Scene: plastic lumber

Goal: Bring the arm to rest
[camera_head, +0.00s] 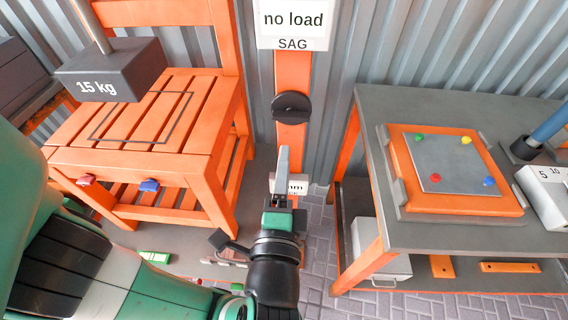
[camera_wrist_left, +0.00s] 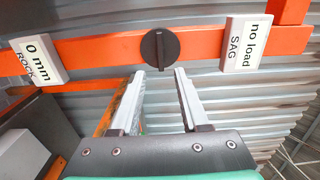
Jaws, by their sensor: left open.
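My left arm enters the head view from the lower left, and its gripper (camera_head: 284,158) points up toward the orange post (camera_head: 293,70). In the left wrist view the two pale fingers of this gripper (camera_wrist_left: 159,73) are apart with nothing between them. A round black knob (camera_head: 291,98) sits on the post beyond the fingertips. In the wrist view the knob (camera_wrist_left: 159,50) appears just past the gap between the fingertips, and no contact shows. My right gripper is in neither view.
A "no load SAG" sign (camera_head: 293,22) is above the knob; another sign (camera_head: 296,185) is partly hidden behind my gripper. An orange slatted bench (camera_head: 186,106) stands left under a hanging 15 kg block (camera_head: 112,72). A grey table (camera_head: 400,104) stands right, with an orange-framed plate (camera_head: 450,165).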

